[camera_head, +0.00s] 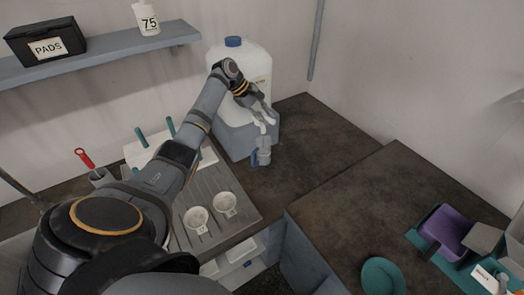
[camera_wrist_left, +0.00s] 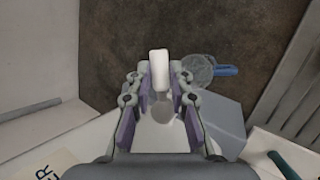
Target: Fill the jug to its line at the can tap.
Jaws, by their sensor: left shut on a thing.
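The white can (camera_head: 245,62) with a blue cap stands on a blue-grey block at the back of the counter. My left gripper (camera_head: 264,117) is at the can's white tap (camera_wrist_left: 159,66), shut on it at the can's front. The clear jug (camera_head: 264,150) with a blue handle stands on the counter just below the tap. In the left wrist view the jug (camera_wrist_left: 198,70) shows beside the tap, its blue handle pointing right. Its line and any water level are too small to tell. My right gripper is not in view.
A grey ribbed drainboard (camera_head: 238,188) with two small white strainers lies left of the jug. A shelf (camera_head: 110,59) holds a black PADS box (camera_head: 45,42) and a white bottle (camera_head: 146,18). At right, a purple container (camera_head: 446,229) sits on a teal tray. The counter right of the jug is clear.

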